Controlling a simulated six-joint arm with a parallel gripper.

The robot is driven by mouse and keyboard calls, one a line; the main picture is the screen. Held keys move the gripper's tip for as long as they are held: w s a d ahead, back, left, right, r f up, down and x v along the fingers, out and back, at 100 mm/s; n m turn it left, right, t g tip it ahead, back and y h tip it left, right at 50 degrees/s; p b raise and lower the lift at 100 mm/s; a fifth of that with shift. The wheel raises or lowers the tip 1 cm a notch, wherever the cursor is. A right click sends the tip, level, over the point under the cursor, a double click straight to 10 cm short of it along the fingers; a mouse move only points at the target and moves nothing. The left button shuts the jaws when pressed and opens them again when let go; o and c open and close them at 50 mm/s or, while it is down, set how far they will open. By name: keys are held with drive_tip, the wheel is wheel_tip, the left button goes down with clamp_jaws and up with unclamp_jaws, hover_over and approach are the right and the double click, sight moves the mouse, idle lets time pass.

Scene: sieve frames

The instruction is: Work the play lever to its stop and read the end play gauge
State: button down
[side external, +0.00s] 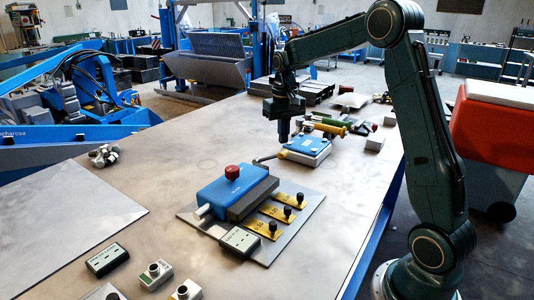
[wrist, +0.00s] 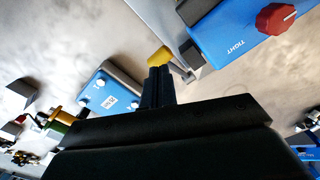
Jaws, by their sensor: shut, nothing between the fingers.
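A blue fixture (side external: 228,190) with a red knob (side external: 232,172) sits on a grey plate. In the wrist view the fixture (wrist: 232,32) carries the word TIGHT beside its red knob (wrist: 277,17). A short grey lever with a yellow tip (side external: 283,154) sticks out near its far end. My gripper (side external: 283,140) is shut and points down just above the yellow tip. In the wrist view my fingers (wrist: 158,72) overlap the yellow tip (wrist: 160,56); I cannot tell if they touch.
A smaller blue box (side external: 305,148) stands close behind the lever. Several black knobs on yellow labels (side external: 277,212) line the plate's right side. Another display box (side external: 107,259) and small button boxes (side external: 155,274) lie in front. Tools lie behind. The table's left is mostly clear.

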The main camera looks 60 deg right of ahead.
drive_tip(key=shift+f, duration=0.65)
drive_tip(key=shift+f, duration=0.35)
drive_tip(key=shift+f, duration=0.3)
